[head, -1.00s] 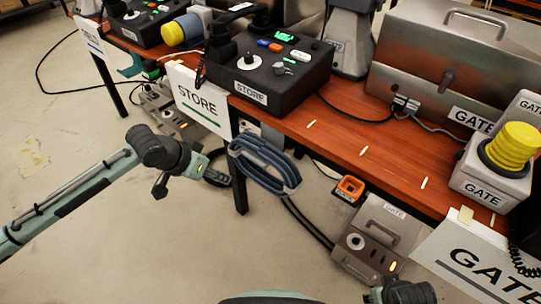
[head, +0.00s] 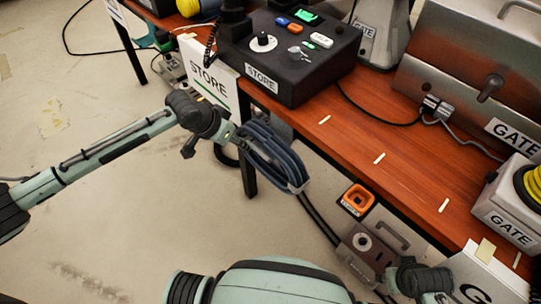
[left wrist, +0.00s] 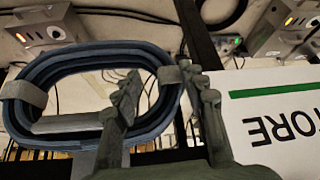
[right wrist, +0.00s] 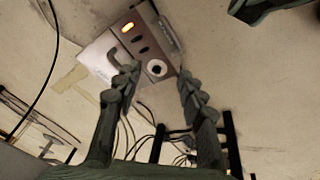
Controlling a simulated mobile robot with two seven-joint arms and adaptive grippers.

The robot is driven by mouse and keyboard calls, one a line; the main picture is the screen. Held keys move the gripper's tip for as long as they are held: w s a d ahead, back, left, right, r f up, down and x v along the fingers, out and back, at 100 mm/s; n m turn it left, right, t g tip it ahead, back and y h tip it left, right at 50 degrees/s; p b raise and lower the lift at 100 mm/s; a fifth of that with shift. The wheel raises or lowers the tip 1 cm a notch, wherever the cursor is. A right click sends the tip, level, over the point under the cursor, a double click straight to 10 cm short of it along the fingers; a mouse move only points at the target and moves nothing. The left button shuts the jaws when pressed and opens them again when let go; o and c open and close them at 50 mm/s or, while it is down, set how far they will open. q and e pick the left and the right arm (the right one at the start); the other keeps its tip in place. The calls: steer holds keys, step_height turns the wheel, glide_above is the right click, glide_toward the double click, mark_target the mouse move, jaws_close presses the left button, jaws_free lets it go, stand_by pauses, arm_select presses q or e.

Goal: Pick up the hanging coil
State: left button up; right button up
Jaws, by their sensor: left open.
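The hanging coil (head: 275,160) is a dark blue oval bundle with pale bands. It hangs at the front edge of the wooden table, beside the STORE sign. My left gripper (head: 232,137) is at the coil's left end. In the left wrist view the coil (left wrist: 100,54) fills the left side. Its banded right end lies between the open fingers of my left gripper (left wrist: 162,78); one finger overlaps the loop's opening. I cannot tell whether they touch it. My right gripper (right wrist: 157,78) is open and empty, low at the right in the head view (head: 408,282).
The STORE sign (head: 209,78) hangs just left of the coil, and a table leg (head: 248,178) stands below. The table (head: 350,130) bears a black STORE console (head: 290,72) and GATE boxes. An orange-framed unit (head: 357,199) and a grey box (head: 372,245) sit below right.

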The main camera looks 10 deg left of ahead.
arm_select(q)
steer(key=x, duration=0.3)
arm_select(e)
steer(key=shift+w+r, duration=0.35)
steer(key=shift+r, duration=0.45)
arm_select(q)
steer(key=shift+c, duration=0.6)
jaws_close()
steer(key=shift+w+r, duration=0.1)
arm_select(e)
steer(key=shift+s+f, duration=0.2)
